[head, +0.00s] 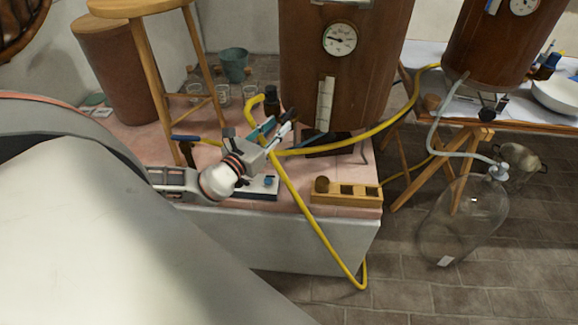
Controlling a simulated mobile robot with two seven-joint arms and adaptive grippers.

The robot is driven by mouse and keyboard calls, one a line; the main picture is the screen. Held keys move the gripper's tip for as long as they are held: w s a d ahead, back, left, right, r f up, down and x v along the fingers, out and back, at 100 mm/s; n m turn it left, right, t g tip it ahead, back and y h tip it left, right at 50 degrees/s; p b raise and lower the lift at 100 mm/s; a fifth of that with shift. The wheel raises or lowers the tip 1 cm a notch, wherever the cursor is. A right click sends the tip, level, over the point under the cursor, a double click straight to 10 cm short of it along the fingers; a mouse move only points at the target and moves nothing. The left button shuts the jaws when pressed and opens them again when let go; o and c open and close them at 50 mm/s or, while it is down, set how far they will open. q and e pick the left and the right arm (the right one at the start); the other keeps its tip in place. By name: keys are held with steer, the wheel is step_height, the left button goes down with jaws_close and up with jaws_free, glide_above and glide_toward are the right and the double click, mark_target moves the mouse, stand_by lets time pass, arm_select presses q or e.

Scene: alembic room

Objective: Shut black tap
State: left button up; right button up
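My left gripper (272,130) reaches over the pink-topped bench in front of the large copper-brown vessel (358,75). Its fingers look parted, with a teal piece and pale pieces around them that are hard to separate. A small dark upright part (272,98) stands just behind the fingers, left of the vessel's base; I cannot tell whether it is the black tap. A yellow hose (292,180) passes close by the gripper. The gripper hides what lies directly behind it. My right gripper is not in view.
A wooden stool (141,12) stands to the left. A second brown vessel (508,45) and a glass demijohn (464,225) are at right. Tiled floor is clear at lower right.

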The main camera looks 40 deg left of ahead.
arm_select(q)
steer(key=s+d+f+n+g, duration=0.2)
steer(key=s+d+f+n, duration=0.2)
steer(key=d+f+n, duration=0.1)
steer(key=s+d+f+n+g+h+b, duration=0.1)
steer(key=s+d+f+n, duration=0.4)
steer(key=f, duration=0.5)
steer(key=s+d+f+n+g+h, duration=0.1)
steer(key=s+d+f+n+g, duration=0.2)
steer(key=s+d+f+n, duration=0.2)
steer(key=shift+s+d+f+n+g, duration=0.15)
steer(key=shift+d+f+n+g, duration=0.2)
steer(key=shift+f+n, duration=1.55)
steer(key=shift+a+r, duration=0.1)
steer(key=shift+r, duration=0.05)
